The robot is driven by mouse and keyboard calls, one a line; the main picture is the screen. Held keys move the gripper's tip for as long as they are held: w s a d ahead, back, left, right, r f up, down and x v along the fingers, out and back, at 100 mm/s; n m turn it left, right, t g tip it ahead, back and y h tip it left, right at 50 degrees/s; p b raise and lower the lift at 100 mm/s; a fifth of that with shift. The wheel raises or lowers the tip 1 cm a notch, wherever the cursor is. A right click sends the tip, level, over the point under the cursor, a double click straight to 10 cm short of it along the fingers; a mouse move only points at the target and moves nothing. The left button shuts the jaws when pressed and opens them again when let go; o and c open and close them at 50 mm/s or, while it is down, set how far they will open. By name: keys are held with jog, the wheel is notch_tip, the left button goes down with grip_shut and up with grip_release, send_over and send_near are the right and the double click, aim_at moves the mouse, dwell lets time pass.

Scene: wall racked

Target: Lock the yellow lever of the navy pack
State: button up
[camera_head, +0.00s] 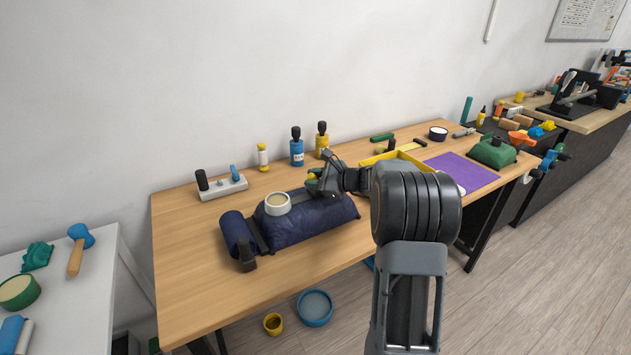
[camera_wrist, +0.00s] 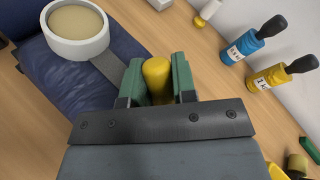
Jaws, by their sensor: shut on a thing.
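The navy pack (camera_head: 305,218) lies on the wooden table in the head view, with a rolled end at its left. It also fills the left of the wrist view (camera_wrist: 88,88). A white round tub with a tan inside (camera_head: 277,204) sits on top of the pack. My gripper (camera_head: 314,181) is over the pack's far right part. In the wrist view its green fingers (camera_wrist: 158,82) are shut on the rounded yellow lever (camera_wrist: 157,76), one on each side. A grey strap runs from the tub toward the lever. The lever's base is hidden by my gripper.
A grey block with knobs (camera_head: 222,187) is at the back left. A yellow tray (camera_head: 396,159) and purple mat (camera_head: 461,170) lie to the right. The table's front left is clear.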

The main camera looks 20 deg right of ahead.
jog(key=shift+a+f, duration=0.1)
dwell(0.3)
jog(key=o, duration=0.9)
jog(key=v, duration=1.3)
jog(key=shift+s+r+b, duration=0.25)
jog(key=shift+s+b, duration=0.05)
jog(key=shift+b, duration=0.1)
